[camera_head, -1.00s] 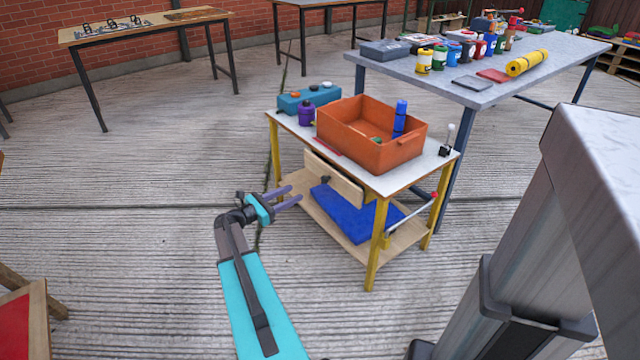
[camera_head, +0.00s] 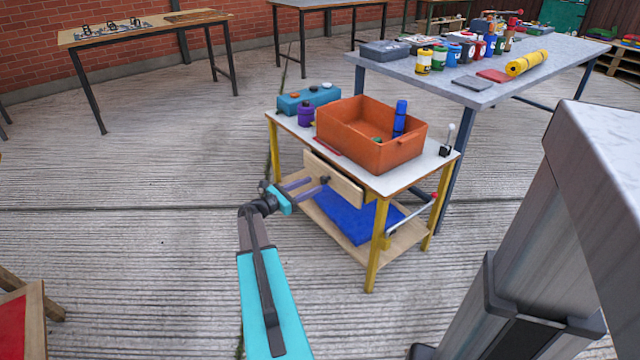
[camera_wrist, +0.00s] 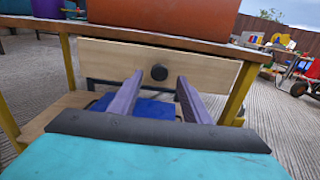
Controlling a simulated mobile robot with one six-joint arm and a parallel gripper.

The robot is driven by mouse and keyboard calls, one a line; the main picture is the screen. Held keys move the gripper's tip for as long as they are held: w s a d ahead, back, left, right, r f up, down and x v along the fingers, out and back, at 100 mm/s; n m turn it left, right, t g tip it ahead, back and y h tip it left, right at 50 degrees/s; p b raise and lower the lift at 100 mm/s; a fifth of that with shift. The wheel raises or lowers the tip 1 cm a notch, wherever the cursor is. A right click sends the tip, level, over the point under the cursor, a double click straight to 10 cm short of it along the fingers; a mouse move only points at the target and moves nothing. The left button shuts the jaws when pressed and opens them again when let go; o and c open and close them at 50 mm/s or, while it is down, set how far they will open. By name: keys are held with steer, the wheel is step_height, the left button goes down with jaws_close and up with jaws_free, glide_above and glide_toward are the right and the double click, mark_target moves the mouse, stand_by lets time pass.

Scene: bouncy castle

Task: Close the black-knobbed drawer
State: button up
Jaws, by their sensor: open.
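The drawer (camera_head: 345,186) has a light wooden front and sits under the top of a small yellow-legged table. Its front stands out from the table edge, so it looks partly open. Its round black knob (camera_wrist: 159,72) is at the middle of the front in the wrist view. My gripper (camera_head: 318,186) is open, its two purple fingers pointing at the drawer front. In the wrist view the gripper (camera_wrist: 155,90) has the knob between and just beyond its fingertips. I cannot tell whether the fingers touch the front.
The small table (camera_head: 440,160) carries an orange bin (camera_head: 380,150), a teal box (camera_head: 310,98) and a purple jar (camera_head: 306,114). A blue mat (camera_head: 350,220) lies on its lower shelf. A larger table (camera_head: 530,75) stands behind.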

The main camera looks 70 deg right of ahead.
mark_target(323, 180)
steer(key=shift+b+x, duration=0.35)
steer(key=shift+x, duration=2.15)
jaws_close()
